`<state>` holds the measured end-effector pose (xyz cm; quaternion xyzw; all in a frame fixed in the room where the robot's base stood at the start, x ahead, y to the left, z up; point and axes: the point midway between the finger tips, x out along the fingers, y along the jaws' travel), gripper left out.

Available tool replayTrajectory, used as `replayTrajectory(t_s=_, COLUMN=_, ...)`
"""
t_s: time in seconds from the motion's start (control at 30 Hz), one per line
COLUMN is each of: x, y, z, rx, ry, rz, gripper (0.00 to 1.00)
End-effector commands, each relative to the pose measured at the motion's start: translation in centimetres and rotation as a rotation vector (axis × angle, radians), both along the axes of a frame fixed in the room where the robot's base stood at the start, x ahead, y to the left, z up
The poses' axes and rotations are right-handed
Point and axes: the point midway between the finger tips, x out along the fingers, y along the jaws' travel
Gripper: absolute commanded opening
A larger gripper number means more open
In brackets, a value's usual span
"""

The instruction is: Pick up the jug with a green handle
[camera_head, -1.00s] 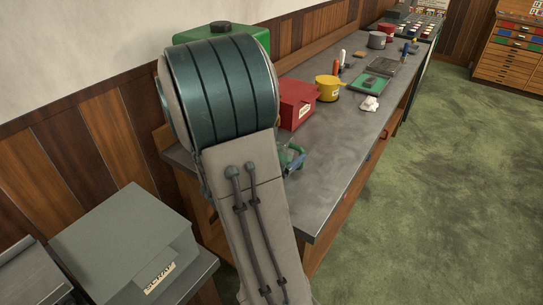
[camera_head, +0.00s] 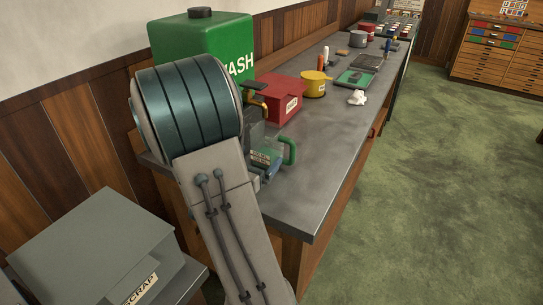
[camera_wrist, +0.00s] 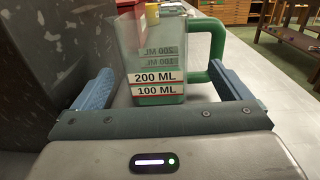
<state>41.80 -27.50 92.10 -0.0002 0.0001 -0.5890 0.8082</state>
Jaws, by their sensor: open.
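The jug (camera_wrist: 157,68) is clear, with a green handle on its right, a green base and labels reading 200 ML and 100 ML. In the wrist view it stands upright just ahead of my gripper (camera_wrist: 168,92), between the two blue fingers. The fingers are open, with the right finger near the lower part of the handle; I cannot tell if they touch. In the head view the jug's green handle (camera_head: 290,151) shows at the near end of the bench, and my arm hides most of my gripper and part of the jug.
The grey bench (camera_head: 330,140) holds a green WASH container (camera_head: 205,50), a red box (camera_head: 277,98), a yellow pot (camera_head: 314,84), a green tray (camera_head: 355,78) and a white crumpled thing (camera_head: 357,97). A grey SCRAP box (camera_head: 90,255) stands at left. The bench's right side is mostly clear.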

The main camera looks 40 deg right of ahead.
Motion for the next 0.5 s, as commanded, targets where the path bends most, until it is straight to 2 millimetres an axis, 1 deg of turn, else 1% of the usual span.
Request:
replayTrajectory(t_s=0.03, x=0.0, y=-0.1, z=-0.5, rx=0.000, ry=0.000, rz=-0.001, gripper=0.96)
replayTrajectory(t_s=0.17, x=0.2, y=-0.8, z=-0.6, rx=0.000, ry=0.000, rz=-0.004, gripper=0.96)
replayTrajectory(t_s=0.37, x=1.0, y=-2.9, z=-0.5, rx=-0.001, ry=0.001, rz=-0.004, gripper=0.96)
replayTrajectory(t_s=0.5, x=1.9, y=-4.8, z=-0.6, rx=-0.001, ry=0.000, rz=-0.004, gripper=0.96)
